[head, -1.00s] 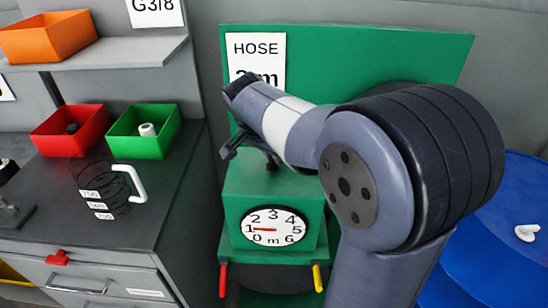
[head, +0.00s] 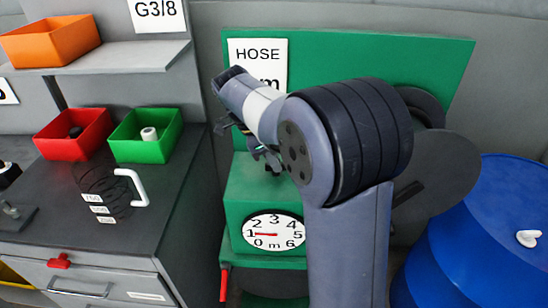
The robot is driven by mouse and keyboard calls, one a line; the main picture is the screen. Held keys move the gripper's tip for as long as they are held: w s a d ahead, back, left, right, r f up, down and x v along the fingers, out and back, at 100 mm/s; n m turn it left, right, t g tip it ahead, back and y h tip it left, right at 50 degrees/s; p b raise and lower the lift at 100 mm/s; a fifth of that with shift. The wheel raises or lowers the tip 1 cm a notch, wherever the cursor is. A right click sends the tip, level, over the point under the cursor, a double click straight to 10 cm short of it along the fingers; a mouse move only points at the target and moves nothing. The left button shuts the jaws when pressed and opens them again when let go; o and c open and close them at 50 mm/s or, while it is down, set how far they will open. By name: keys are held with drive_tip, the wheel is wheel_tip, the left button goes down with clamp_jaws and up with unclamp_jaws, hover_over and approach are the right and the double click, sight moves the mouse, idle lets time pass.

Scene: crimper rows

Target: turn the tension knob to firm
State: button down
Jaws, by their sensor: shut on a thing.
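The green machine (head: 245,195) stands in the middle of the head view, with a white round dial (head: 273,233) on its front. The dial's red needle points left, close to the 1. My gripper (head: 268,160) is above the top of the green housing, below the HOSE sign. It is shut on a small dark thing that appears to be the tension knob. The fingers and wrist mostly hide this thing, so its setting cannot be read. My arm covers the machine's right side.
A red handle (head: 224,284) hangs at the machine's lower left. The grey bench (head: 140,235) at left bears red (head: 85,140) and green (head: 150,150) bins and a dark coil (head: 97,190). A dark disc (head: 440,180) and blue drum (head: 480,235) stand at right.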

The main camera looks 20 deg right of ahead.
drive_tip(key=shift+m, duration=0.6)
drive_tip(key=shift+g, duration=0.3)
drive_tip(key=c, duration=1.4)
unclamp_jaws()
drive_tip(key=shift+c, duration=0.2)
drive_tip(key=v, duration=1.1)
drive_tip(key=shift+d+f, duration=0.15)
drive_tip(key=shift+d, duration=0.05)
